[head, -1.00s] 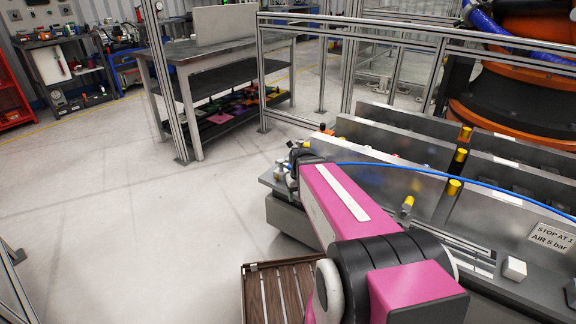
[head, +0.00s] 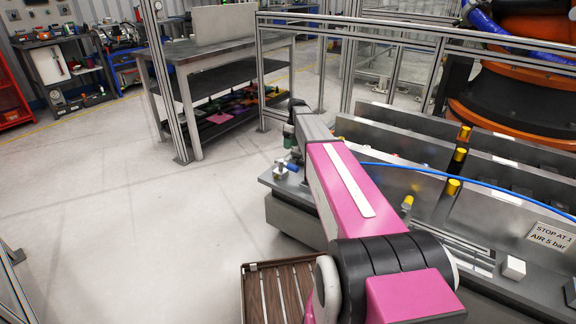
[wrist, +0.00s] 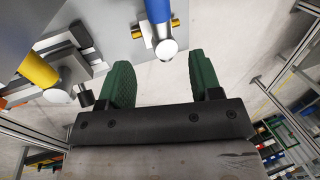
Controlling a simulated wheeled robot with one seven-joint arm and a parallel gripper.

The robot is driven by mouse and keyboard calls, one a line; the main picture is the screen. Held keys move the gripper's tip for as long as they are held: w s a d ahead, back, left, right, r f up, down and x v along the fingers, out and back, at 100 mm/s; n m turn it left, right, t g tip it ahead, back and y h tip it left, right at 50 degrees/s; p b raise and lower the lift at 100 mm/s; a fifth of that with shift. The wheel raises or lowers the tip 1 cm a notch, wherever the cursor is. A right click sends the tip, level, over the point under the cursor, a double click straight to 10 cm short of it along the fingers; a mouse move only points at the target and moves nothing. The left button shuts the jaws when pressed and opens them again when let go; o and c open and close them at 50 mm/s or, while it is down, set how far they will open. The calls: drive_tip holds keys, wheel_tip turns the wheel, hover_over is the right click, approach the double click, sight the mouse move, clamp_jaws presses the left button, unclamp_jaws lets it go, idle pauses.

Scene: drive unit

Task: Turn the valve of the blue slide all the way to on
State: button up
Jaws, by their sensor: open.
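In the wrist view, a blue cylindrical part (wrist: 157,12) with a silver rounded end and a brass-coloured piece across it lies ahead of my gripper (wrist: 159,62). I take it for the blue slide's valve fitting; its on or off position cannot be read. The green fingers are apart and empty, with the silver end roughly in line with the gap between them. I cannot tell the remaining distance. In the head view my gripper (head: 288,142) is partly hidden by my arm near the left end of the grey fixture (head: 300,205).
A yellow cylinder (wrist: 38,70) with a silver end and a dark knob (wrist: 84,95) sit close to the left finger. Upright metal plates and yellow-capped posts (head: 453,187) line the fixture. A blue hose (head: 420,169) crosses it. The floor left is open.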

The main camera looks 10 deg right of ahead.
sight(288, 164)
drive_tip(key=x, duration=1)
drive_tip(key=shift+s+a+f, duration=0.1)
drive_tip(key=shift+f, duration=0.2)
clamp_jaws()
